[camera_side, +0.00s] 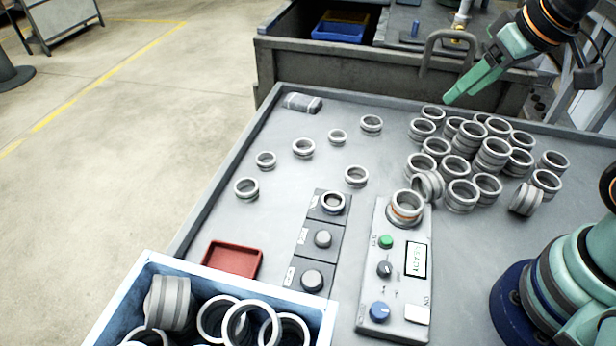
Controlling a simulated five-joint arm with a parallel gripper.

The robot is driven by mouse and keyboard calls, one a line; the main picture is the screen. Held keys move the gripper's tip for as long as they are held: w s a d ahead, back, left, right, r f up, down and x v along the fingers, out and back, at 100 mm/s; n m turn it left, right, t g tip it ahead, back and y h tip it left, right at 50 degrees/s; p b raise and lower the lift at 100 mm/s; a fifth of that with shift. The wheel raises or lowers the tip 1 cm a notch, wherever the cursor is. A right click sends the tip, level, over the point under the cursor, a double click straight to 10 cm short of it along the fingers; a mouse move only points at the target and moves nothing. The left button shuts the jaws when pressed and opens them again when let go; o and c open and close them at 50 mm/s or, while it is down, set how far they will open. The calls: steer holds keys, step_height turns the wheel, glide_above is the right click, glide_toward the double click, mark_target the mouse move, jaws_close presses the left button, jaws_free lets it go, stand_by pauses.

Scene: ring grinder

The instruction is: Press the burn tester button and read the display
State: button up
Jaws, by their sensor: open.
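The burn tester (395,290) is a grey box on the table, right of centre. Its green button (386,242) is near the top left of the panel, with dark and blue knobs below. Its small display (415,260) is lit pale green with dark text, which seems to read "READY" but is tilted and small. A ring (406,205) sits on the tester's round seat at its far end. My gripper (452,98) is green, raised at the upper right above the far table edge, well away from the button. It is open and holds nothing; the fingers overlap in this view.
Many metal rings (462,195) crowd the table right of and behind the tester. Several loose rings stand at the left. A plate with three stations (322,240), a red tray (232,260) and a blue-white bin of rings (150,268) lie left of the tester.

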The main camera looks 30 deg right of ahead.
jaws_close()
stand_by(1.4)
